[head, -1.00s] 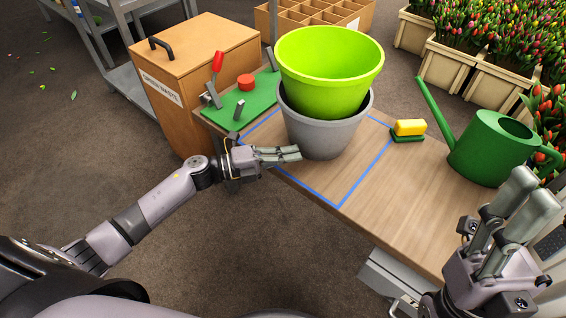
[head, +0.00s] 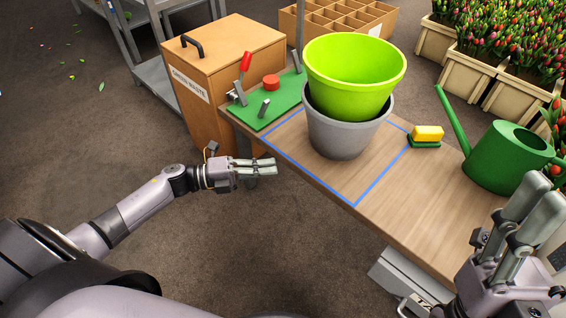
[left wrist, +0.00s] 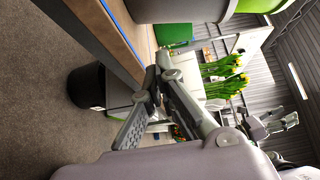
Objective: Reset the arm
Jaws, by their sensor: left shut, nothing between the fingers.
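My left gripper (head: 262,168) is shut and empty in the head view. It hangs over the floor just off the left edge of the table (head: 420,215), apart from the buckets. In the left wrist view its fingers (left wrist: 140,112) show close to the table edge. My right gripper (head: 530,215) stands at the lower right of the head view, fingers pointing up, and its opening is hard to judge. A lime green bucket (head: 355,65) sits inside a grey bucket (head: 345,135) within a blue taped outline on the table.
A green board (head: 268,108) with a red-handled lever, a yellow-and-green sponge (head: 427,134) and a green watering can (head: 505,155) are on the table. A green waste box (head: 225,75) stands behind.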

